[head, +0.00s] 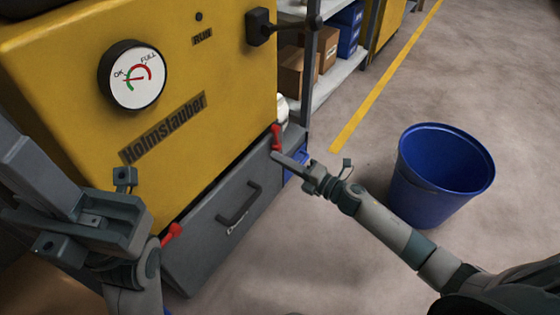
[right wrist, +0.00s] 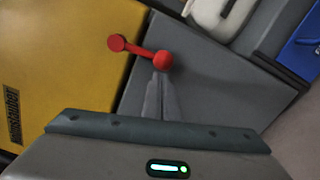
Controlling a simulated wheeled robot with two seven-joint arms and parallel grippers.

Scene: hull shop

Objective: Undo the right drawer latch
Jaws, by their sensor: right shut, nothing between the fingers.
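The right drawer latch (head: 276,137) is a small red lever at the right end of the grey drawer (head: 205,235), under the yellow machine. In the right wrist view, the latch (right wrist: 138,50) runs from a round red end on the yellow side to a red knob over the grey front. My right gripper (head: 277,158) is shut and empty, with its tips just below the latch. In the right wrist view, the fingertips (right wrist: 160,77) end right at the knob; I cannot tell whether they touch it. My left gripper (head: 88,222) is at the left, its fingers unclear.
A second red latch (head: 172,233) is at the drawer's left end, beside my left arm. The drawer has a dark handle (head: 240,204). A blue bin (head: 440,175) stands on the floor at right. A shelf (head: 335,80) with boxes is behind. The floor before the drawer looks clear.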

